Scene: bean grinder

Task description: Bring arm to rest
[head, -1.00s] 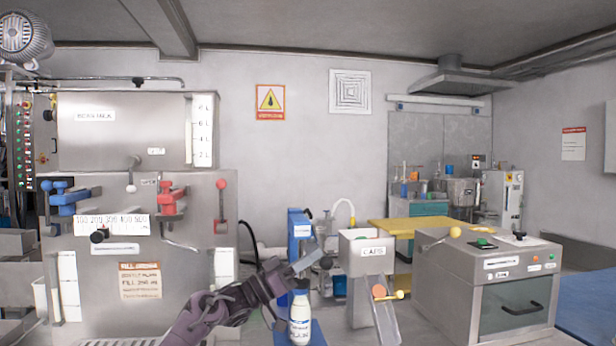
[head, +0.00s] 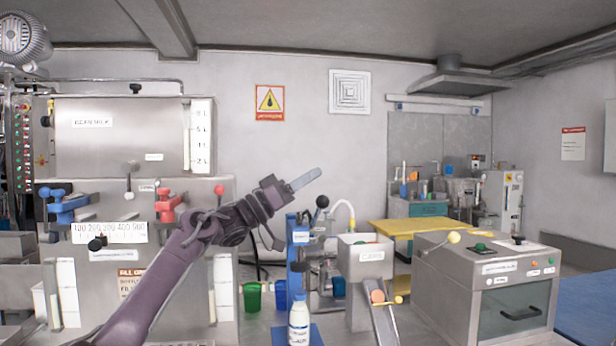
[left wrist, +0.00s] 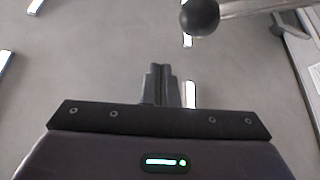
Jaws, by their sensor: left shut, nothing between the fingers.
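My left gripper (head: 304,179) is raised in front of the back wall, above the blue press-like stand, and points up and right. In the left wrist view its fingers (left wrist: 160,83) are together with nothing between them. A lever with a black ball knob (left wrist: 200,17) shows beyond the fingers in that view, apart from them. My left arm (head: 190,245) reaches in from the lower left and covers part of the steel bean machine. My right gripper is not in view.
A white bottle (head: 299,322) stands on a blue mat by the blue stand (head: 293,250). A green cup (head: 252,297) is left of it. A labelled hopper (head: 366,256) and a grey machine with a drawer (head: 490,290) stand to the right.

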